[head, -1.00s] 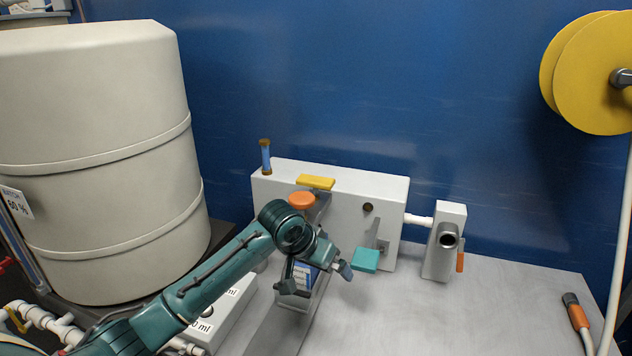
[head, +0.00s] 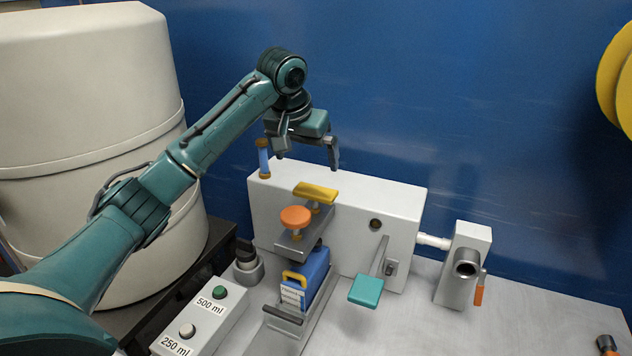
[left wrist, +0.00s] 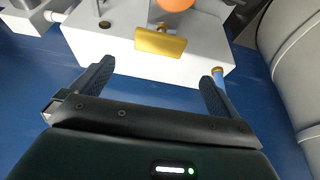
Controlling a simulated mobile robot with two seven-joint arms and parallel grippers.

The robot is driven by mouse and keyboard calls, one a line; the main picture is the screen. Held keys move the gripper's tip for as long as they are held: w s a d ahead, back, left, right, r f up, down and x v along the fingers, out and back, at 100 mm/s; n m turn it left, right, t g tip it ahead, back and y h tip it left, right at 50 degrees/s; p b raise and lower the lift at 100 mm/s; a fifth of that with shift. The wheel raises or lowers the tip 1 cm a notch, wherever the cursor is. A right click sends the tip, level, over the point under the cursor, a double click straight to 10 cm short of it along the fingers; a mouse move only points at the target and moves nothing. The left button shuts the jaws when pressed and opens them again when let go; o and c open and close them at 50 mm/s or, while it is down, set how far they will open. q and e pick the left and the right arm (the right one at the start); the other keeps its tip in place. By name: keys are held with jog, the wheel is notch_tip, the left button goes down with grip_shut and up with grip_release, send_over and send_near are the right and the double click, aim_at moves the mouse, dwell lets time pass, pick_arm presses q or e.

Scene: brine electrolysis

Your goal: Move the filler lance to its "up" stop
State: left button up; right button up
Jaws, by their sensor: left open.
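The white filler machine (head: 350,222) stands against the blue wall. A yellow bar handle (head: 316,192) sits at its top front edge, and an orange round knob (head: 295,216) sits on a grey bracket just in front. I cannot tell which part is the filler lance. A blue bottle (head: 314,270) with a yellow handle stands below the bracket. My left gripper (head: 308,160) is open and empty, above and behind the yellow bar, fingers pointing down. In the left wrist view the yellow bar (left wrist: 160,42) lies beyond the open fingers (left wrist: 157,70), apart from them. The right gripper is not seen.
A teal paddle lever (head: 366,291) projects from the machine's front. A blue tube (head: 263,158) stands on its left end, close to my gripper. A button box (head: 205,315) and a large tank (head: 90,130) are at left.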

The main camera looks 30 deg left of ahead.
aim_at(315, 190)
pick_arm(q)
jog(key=p+x, duration=0.1)
jog(key=x, duration=0.9)
jog(key=shift+w+f, duration=0.1)
jog(key=shift+f, duration=0.3)
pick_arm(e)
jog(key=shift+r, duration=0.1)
pick_arm(q)
jog(key=shift+c, duration=0.6)
jog(key=c, duration=1)
jog(key=shift+w+r, duration=0.1)
jog(key=shift+r, duration=2.35)
jog(key=o, duration=1.1)
jog(key=shift+r, duration=0.1)
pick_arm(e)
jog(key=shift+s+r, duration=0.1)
